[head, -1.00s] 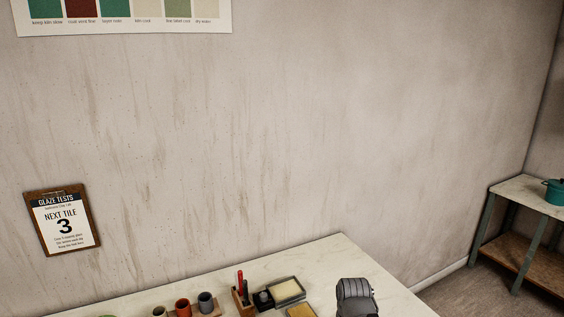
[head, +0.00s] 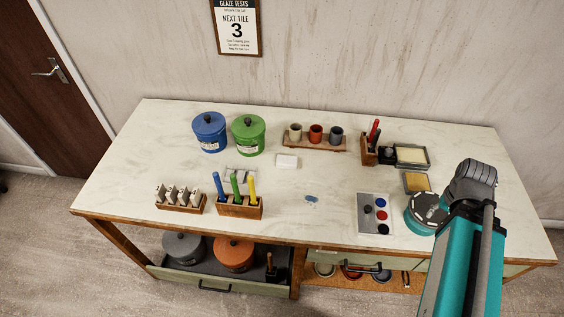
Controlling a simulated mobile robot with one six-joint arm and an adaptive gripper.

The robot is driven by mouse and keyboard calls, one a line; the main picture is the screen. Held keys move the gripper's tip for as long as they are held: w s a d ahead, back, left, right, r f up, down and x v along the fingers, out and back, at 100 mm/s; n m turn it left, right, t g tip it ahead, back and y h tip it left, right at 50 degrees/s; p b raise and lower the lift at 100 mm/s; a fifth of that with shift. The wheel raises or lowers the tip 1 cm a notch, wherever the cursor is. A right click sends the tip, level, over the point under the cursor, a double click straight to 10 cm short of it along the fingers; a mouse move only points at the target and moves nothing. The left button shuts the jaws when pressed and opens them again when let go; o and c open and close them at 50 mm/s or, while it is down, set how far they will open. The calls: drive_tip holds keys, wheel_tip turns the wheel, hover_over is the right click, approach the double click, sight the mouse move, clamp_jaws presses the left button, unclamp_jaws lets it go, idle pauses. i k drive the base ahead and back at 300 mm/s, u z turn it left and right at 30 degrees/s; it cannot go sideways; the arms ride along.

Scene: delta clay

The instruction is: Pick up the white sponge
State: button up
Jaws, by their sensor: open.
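A small white block (head: 287,161), which looks like the white sponge, lies flat on the table (head: 350,172) right of the green lidded pot. A cream pad (head: 411,155) lies in a black tray at the back right, and a yellow pad (head: 416,182) lies in front of that tray. My teal and grey arm reaches up over the right end of the table. I make out no gripper fingers.
Blue (head: 209,131) and green (head: 248,134) pots stand left of the white block, a cup rack (head: 317,137) behind right. A tool block (head: 240,206) with upright coloured tools is front left. The table's middle is mostly clear. A drawer (head: 220,282) stands open below.

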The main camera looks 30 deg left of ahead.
sight(283, 161)
drive_tip(key=u, duration=0.8)
drive_tip(key=k, duration=0.5)
drive_tip(key=u, duration=0.45)
drive_tip(key=i, duration=0.5)
